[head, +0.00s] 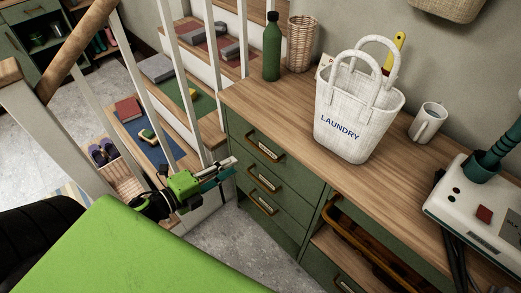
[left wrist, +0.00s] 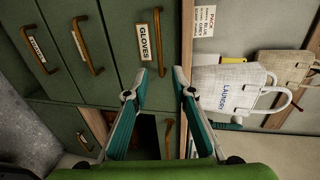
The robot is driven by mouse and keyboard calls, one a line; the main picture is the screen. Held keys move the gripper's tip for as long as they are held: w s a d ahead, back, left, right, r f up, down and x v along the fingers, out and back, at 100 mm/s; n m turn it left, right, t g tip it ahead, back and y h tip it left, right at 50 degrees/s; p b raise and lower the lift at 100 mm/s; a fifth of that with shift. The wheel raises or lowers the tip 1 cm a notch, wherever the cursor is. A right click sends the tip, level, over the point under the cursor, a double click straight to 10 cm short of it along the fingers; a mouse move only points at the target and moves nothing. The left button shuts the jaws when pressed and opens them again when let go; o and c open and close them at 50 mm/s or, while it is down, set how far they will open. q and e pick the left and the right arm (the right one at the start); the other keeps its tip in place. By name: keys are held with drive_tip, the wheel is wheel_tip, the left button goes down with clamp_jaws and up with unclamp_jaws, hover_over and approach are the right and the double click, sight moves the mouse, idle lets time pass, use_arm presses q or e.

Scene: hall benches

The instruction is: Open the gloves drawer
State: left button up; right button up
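The green cabinet has a stack of drawers with brass bar handles. The gloves drawer (left wrist: 129,28) has a white label reading GLOVES beside its handle (left wrist: 158,42) in the left wrist view, which is turned on its side. In the head view it is the top drawer (head: 242,131), just under the wooden top, and appears closed. My left gripper (head: 234,166) is in front of the drawers at the cabinet's left end. In the left wrist view its fingertips (left wrist: 161,72) are apart and empty, with the gloves handle ahead between them. My right gripper is not in view.
On the wooden top (head: 240,94) stand a green bottle (head: 272,50), a wicker basket (head: 301,42), a laundry bag (head: 350,115), a mug (head: 428,122) and a white device (head: 470,205). White railing posts (head: 177,75) rise near my left arm. Floor (head: 235,235) before the drawers is clear.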

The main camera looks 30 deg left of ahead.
sight(260, 149)
use_arm(q)
drive_tip(key=p+x, duration=0.1)
drive_tip(key=x, duration=1.2)
drive_tip(key=shift+w, duration=0.15)
clamp_jaws()
